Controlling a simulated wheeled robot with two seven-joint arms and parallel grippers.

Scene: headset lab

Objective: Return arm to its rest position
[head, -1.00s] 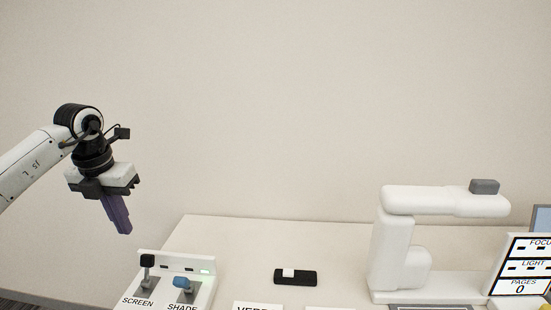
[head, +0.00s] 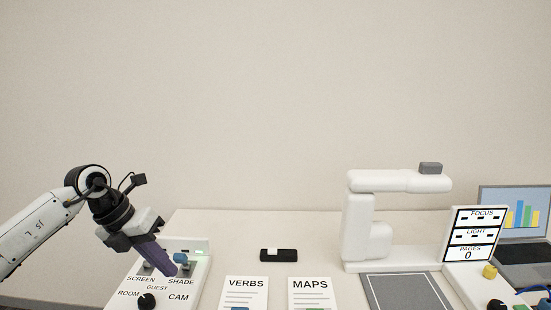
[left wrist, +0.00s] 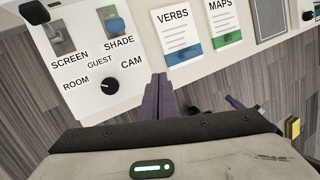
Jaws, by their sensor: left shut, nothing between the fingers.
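My left gripper (head: 170,268) has purple fingers, pressed together and empty. In the head view it hangs over the white switch panel (head: 190,295) at the desk's left end, covering part of it. In the left wrist view the shut fingers (left wrist: 160,88) point towards the desk's front edge, apart from the blue-capped SHADE lever (left wrist: 115,24) and black knob (left wrist: 107,87). The dark-capped SCREEN lever (left wrist: 36,13) stands at the panel's upper left. Small purple parts (left wrist: 237,103) at the right of the wrist view look like my right gripper; its jaws are unclear.
VERBS card (head: 244,292) and MAPS card (head: 310,291) lie right of the panel. A black device (head: 282,255) lies behind them. A white stand with an arm (head: 365,225), a display (head: 468,235) and a laptop (head: 520,225) occupy the right. The air above the desk's middle is clear.

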